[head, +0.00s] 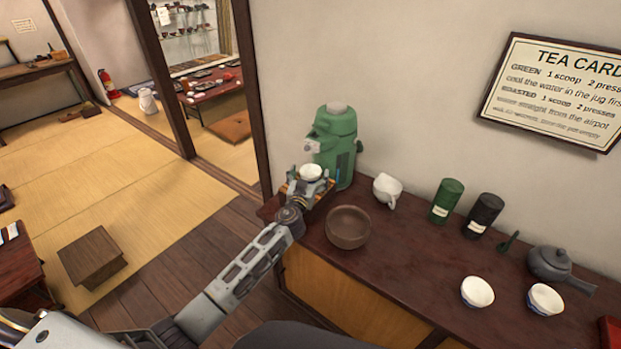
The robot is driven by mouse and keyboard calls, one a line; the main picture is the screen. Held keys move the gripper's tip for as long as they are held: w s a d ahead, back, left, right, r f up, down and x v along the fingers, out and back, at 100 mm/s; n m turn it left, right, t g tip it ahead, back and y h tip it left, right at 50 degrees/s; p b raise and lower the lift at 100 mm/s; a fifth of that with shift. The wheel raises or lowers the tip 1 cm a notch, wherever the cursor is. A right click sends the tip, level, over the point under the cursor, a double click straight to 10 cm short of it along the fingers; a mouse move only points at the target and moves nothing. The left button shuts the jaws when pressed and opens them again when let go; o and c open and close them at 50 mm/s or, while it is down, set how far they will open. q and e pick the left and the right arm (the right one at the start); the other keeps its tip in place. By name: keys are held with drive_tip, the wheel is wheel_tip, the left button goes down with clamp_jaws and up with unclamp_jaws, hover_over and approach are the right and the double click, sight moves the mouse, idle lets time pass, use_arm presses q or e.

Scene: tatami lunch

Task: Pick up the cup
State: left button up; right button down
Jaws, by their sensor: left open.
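A small white cup (311,171) stands below the spout of the green airpot (338,135), at the left end of the dark counter. My left gripper (313,182) is open at this cup, with its fingers close around the cup's near side. I cannot tell whether they touch it. The gripper hides the cup's lower part. Two more white cups stand apart on the right of the counter, one (477,292) nearer the middle and one (544,300) with blue marking beside the teapot. My right gripper is not in view.
A brown bowl (348,227) stands just right of my left wrist. A white jug (387,190), a green canister (447,200), a black canister (484,215) and a dark teapot (550,263) line the wall side. The counter's middle front (410,262) is clear.

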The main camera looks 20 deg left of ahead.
use_arm(q)
drive_tip(key=shift+c, duration=0.2)
drive_tip(key=c, duration=1.2)
drive_tip(key=shift+r, duration=0.35)
drive_tip(key=shift+c, duration=0.2)
